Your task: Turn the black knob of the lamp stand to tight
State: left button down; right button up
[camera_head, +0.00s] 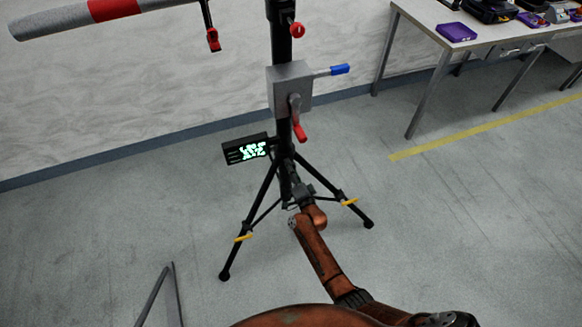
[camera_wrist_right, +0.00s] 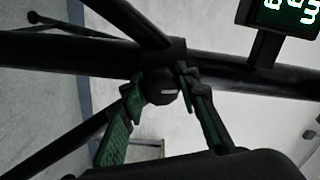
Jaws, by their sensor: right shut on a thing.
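The lamp stand (camera_head: 284,150) is a black tripod with a grey winch box on its column. In the right wrist view the round black knob (camera_wrist_right: 161,90), with a pale mark on its face, sits at the collar where the legs meet the column. My right gripper (camera_wrist_right: 165,98) is shut on the knob, with a green-padded finger on each side of it. In the head view my right gripper (camera_head: 300,192) reaches the lower part of the column, and the knob is hidden there behind my gripper. My left gripper is not in view.
The winch box (camera_head: 290,88) has a blue-ended handle and a red-ended handle. A black display box (camera_head: 246,149) with green lit characters is fixed to the stand. A table (camera_head: 490,40) stands at the upper right. The floor right of the tripod is clear.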

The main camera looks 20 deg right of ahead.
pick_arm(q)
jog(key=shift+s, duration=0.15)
pick_arm(e)
jog(key=shift+f, duration=0.15)
jog(key=o, duration=1.2)
jog(key=shift+c, duration=0.2)
jog(key=shift+s, duration=0.1)
jog(key=s, duration=1.1)
jog(key=shift+s+d, duration=0.15)
jog(key=shift+s, duration=0.25)
